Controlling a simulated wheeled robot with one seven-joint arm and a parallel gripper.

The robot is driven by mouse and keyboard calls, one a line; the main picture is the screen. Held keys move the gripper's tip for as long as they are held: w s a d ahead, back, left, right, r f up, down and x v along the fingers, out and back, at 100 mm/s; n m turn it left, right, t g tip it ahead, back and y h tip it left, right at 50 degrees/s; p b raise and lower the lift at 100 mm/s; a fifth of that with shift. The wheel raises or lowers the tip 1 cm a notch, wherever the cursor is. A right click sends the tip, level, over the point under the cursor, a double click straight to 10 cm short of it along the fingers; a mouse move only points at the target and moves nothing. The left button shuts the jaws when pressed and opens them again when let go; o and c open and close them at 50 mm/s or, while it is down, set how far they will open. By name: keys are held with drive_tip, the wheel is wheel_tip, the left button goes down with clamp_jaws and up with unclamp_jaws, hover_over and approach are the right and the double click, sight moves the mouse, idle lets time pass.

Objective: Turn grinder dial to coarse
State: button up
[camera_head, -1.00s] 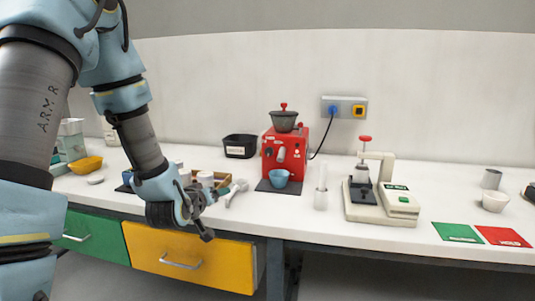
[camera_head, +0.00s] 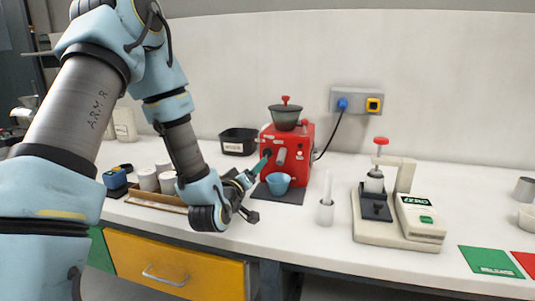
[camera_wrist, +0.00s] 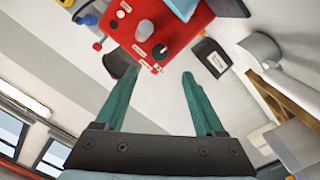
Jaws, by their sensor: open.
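The red grinder (camera_head: 291,150), with a dark bowl-shaped hopper (camera_head: 285,118) on top, stands on the counter near the wall. In the wrist view its red front (camera_wrist: 165,18) fills the top, with a black round dial (camera_wrist: 160,51) bearing a pale mark and a whitish knob (camera_wrist: 144,30) beside it. I cannot read the dial's setting. My gripper (camera_wrist: 159,76) is open, its teal fingers spread and empty. The dial appears between and just beyond the fingertips, apart from them. In the head view my gripper (camera_head: 254,170) is at the grinder's left front.
A blue cup (camera_head: 278,184) sits on a dark mat before the grinder. A black bin (camera_head: 238,142) stands behind left, and a wooden tray (camera_head: 158,198) with white cups is left. A clear cylinder (camera_head: 325,212) and a beige press (camera_head: 398,232) stand right.

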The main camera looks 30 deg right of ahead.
sight(266, 154)
drive_tip(key=p+x, duration=0.3)
drive_tip(key=x, duration=0.7)
drive_tip(key=shift+w+d+p, duration=0.1)
drive_tip(key=shift+d+p, duration=0.05)
drive_tip(key=shift+p, duration=0.25)
clamp_jaws()
